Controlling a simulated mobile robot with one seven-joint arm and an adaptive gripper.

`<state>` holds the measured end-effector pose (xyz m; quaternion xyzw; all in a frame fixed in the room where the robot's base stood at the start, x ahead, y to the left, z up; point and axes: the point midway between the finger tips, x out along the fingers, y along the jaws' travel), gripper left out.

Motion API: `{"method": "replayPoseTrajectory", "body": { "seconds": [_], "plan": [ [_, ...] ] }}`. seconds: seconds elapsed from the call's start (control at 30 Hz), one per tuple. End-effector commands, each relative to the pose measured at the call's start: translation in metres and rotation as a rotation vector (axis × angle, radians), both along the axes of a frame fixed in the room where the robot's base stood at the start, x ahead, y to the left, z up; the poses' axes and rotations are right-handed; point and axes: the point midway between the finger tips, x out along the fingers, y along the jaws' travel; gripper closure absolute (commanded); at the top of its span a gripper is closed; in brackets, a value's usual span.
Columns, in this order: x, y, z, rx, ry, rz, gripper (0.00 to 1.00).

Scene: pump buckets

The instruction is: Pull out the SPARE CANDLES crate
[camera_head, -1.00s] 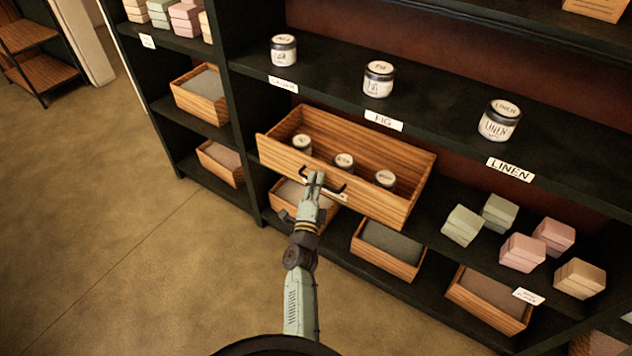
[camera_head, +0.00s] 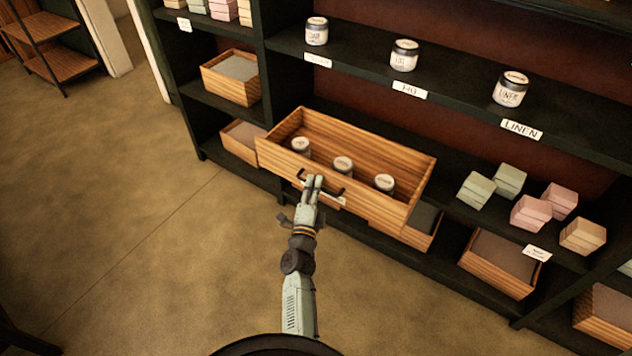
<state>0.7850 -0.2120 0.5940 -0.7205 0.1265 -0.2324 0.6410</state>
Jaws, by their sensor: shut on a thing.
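The wooden crate (camera_head: 278,158) juts well out over the front edge of its shelf. It holds three labelled jars, at left (camera_head: 300,146), in the middle (camera_head: 342,166) and at right (camera_head: 384,184). A dark bar handle (camera_head: 334,191) is on its front, with a pale label partly hidden behind my gripper. The label's words cannot be read. My gripper (camera_head: 314,183) is shut on the handle at the crate's front. The crate looks about level, and its back end is near the shelf.
Jars stand on the shelf above, behind labels such as LINEN (camera_head: 521,129). Stacked soap-like blocks (camera_head: 530,212) sit right of the crate. Lower bins (camera_head: 497,279) stand below, one partly hidden under the crate. The floor (camera_head: 150,220) at left is clear.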

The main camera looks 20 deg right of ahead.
Motion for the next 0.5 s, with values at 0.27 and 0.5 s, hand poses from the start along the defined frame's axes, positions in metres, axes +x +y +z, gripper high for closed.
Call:
{"method": "replayPoseTrajectory", "body": {
  "seconds": [0.27,0.5],
  "plan": [
    [-0.0044,0.0053,-0.0003,0.000,0.001,0.000,1.00],
    [-0.0044,0.0053,-0.0004,0.000,0.001,0.000,1.00]
  ]
}}
